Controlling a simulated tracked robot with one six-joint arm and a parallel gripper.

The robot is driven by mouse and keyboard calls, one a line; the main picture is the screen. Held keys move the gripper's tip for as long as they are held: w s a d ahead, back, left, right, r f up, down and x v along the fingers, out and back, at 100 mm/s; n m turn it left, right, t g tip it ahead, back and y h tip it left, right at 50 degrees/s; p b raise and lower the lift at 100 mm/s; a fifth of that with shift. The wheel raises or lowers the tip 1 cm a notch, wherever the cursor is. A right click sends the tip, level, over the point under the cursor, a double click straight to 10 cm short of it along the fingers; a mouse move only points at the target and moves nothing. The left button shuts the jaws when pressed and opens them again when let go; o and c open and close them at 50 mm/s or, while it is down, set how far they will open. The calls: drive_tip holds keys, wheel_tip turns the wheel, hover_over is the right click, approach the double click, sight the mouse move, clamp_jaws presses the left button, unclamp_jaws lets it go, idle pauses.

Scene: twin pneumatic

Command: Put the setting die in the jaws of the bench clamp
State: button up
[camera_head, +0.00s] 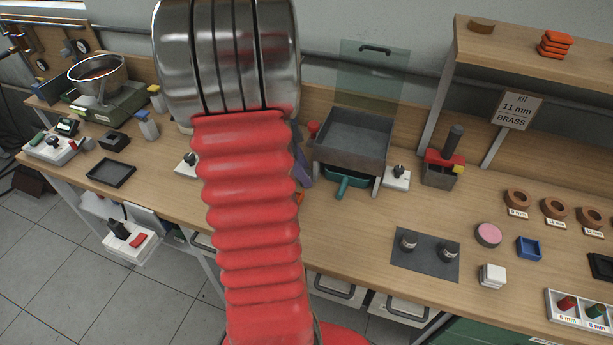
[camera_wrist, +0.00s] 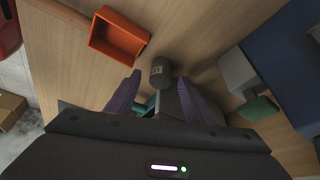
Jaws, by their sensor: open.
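My gripper shows in the wrist view (camera_wrist: 160,79) with its two purple fingers apart. A small dark grey cylinder (camera_wrist: 160,70) with a pale marking, which looks like the setting die, stands between or just beyond the fingertips. I cannot tell whether either finger touches it. Dark and teal parts (camera_wrist: 151,104) show lower between the fingers; I cannot tell whether they belong to the bench clamp. In the head view my red arm hides most of the gripper; only a purple finger (camera_head: 302,166) shows beside it. I cannot identify the bench clamp for certain there.
In the wrist view an orange tray (camera_wrist: 118,38) lies close by the left finger, and a green-ended part (camera_wrist: 258,109) lies right. In the head view a metal bin (camera_head: 352,137) stands right of my arm. Two labelled cylinders stand on a dark mat (camera_head: 425,262).

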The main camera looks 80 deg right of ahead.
drive_tip(key=shift+c, duration=0.2)
clamp_jaws()
idle(0.5)
